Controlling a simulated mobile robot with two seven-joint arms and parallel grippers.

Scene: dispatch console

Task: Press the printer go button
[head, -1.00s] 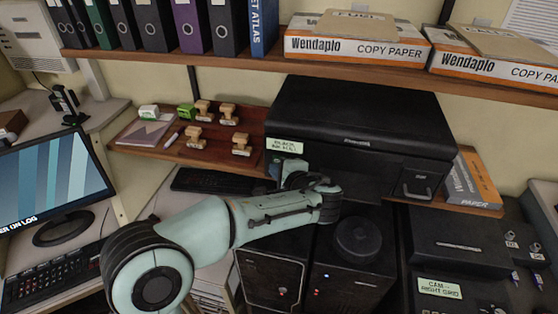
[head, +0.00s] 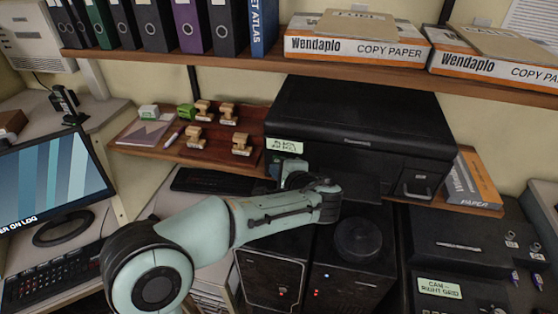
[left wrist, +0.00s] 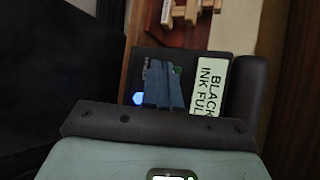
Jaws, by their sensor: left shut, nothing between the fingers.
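The black printer (head: 360,112) stands on the lower shelf, with a pale label (head: 284,146) on its front left. In the left wrist view, the label (left wrist: 209,85) reads "BLACK INK FUL", partly covered. My left gripper (head: 277,167) is at the printer's front left corner, just below the label. A glowing blue spot (left wrist: 138,98) and a bit of green (left wrist: 177,70) show beside the fingers. Whether the fingertips touch the panel, I cannot tell. My right gripper is out of view.
Several stamps (head: 229,114) stand on the wooden shelf left of the printer. A paper packet (head: 472,180) is at its right. Two black computer towers (head: 270,268) are below my left arm. Copy paper boxes (head: 357,42) sit on the shelf above.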

